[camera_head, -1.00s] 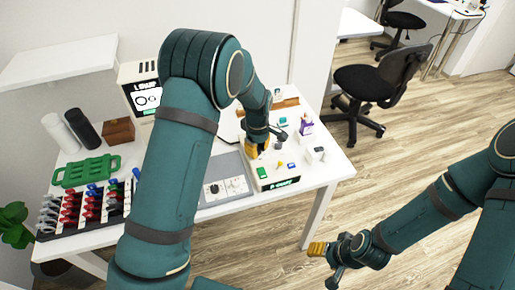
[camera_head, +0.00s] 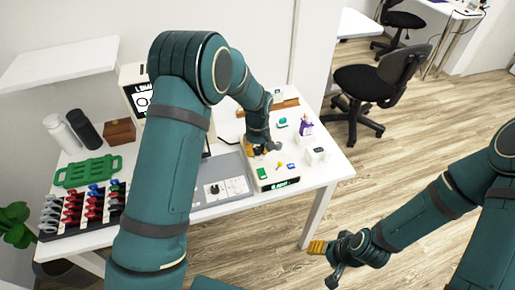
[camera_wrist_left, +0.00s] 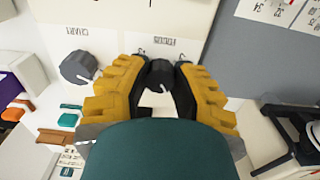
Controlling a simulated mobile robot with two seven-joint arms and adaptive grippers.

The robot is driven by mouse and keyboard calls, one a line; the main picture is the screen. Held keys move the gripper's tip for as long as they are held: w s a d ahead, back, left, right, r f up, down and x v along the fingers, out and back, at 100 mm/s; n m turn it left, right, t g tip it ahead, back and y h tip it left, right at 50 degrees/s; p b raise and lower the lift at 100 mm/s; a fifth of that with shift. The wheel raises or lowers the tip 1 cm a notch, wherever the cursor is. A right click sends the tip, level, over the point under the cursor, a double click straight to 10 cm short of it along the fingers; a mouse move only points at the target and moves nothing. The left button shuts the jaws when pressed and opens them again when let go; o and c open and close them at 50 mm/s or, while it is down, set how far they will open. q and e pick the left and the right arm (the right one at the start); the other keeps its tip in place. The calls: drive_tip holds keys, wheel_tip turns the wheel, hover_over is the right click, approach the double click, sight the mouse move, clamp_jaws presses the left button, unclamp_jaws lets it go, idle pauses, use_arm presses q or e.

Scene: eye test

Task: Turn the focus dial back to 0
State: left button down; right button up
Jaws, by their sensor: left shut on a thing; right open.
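The focus dial (camera_wrist_left: 158,74) is a small dark round knob on a white panel in the left wrist view, below an upside-down label that appears to read FOCUS. My left gripper (camera_wrist_left: 160,82) has its yellow fingers on either side of the dial and is shut on it. The dial's pointer and scale are mostly hidden. My right gripper (camera_head: 318,247) is open and empty, off the table in front.
A second dark dial (camera_wrist_left: 78,67), labelled CHART, sits beside the focus dial.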

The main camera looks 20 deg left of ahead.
sight(257, 149)
use_arm(q)
drive_tip(key=m, duration=0.6)
drive_tip(key=shift+m, duration=0.3)
idle(0.4)
drive_tip(key=c, duration=0.7)
unclamp_jaws()
drive_tip(key=shift+r, duration=0.1)
wheel_tip(257, 149, up, 12)
drive_tip(key=shift+f, duration=0.1)
drive_tip(key=shift+s+f, duration=0.1)
